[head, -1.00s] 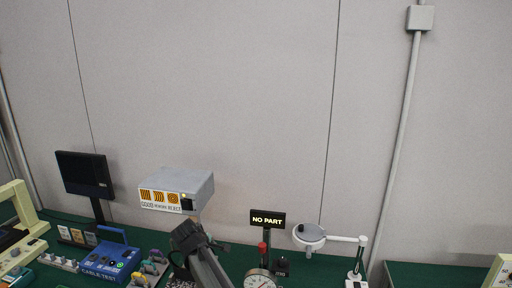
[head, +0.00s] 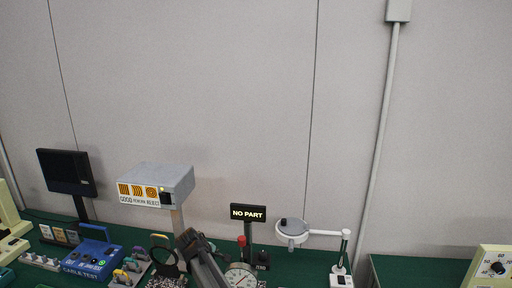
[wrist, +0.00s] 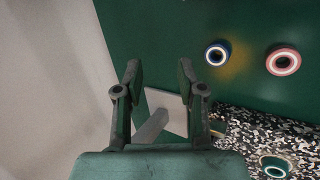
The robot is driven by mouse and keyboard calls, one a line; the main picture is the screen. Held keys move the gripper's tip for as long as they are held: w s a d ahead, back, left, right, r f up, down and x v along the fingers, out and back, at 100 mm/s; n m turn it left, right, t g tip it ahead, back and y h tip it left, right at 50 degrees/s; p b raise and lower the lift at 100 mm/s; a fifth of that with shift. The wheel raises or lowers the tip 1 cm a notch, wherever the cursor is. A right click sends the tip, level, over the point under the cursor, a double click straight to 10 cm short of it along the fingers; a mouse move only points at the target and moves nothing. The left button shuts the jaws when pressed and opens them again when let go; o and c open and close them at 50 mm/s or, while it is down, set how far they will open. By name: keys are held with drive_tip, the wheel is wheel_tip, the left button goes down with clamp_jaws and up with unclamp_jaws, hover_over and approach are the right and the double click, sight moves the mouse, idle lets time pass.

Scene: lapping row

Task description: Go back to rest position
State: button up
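My gripper (wrist: 158,85) is open in the wrist view, its two dark fingers apart with nothing held between them. A pale grey plate and bar (wrist: 165,118) show beyond and between the fingers. In the head view the end of my arm, with my gripper (head: 188,240), stands low in the middle, just right of the grey box's post and left of the dial gauge (head: 240,277). The head view does not show the fingers clearly.
The grey GOOD/REWORK/REJECT box (head: 157,184), the NO PART sign (head: 248,213) and the magnifier lamp (head: 292,232) stand around my arm. A blue CABLE TEST unit (head: 92,258) is left. Rings, one blue (wrist: 217,54), one pink (wrist: 283,60), lie on the green surface.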

drive_tip(key=shift+m, duration=0.6)
drive_tip(key=shift+w+d+f, duration=0.4)
drive_tip(key=shift+w+d, duration=0.15)
drive_tip(key=shift+d, duration=0.15)
drive_tip(key=shift+w+d+f, duration=0.35)
drive_tip(key=shift+w+d, duration=0.2)
drive_tip(key=shift+d, duration=0.1)
drive_tip(key=shift+w+d+f, duration=0.4)
drive_tip(key=shift+w+d, duration=0.15)
drive_tip(key=shift+d, duration=0.15)
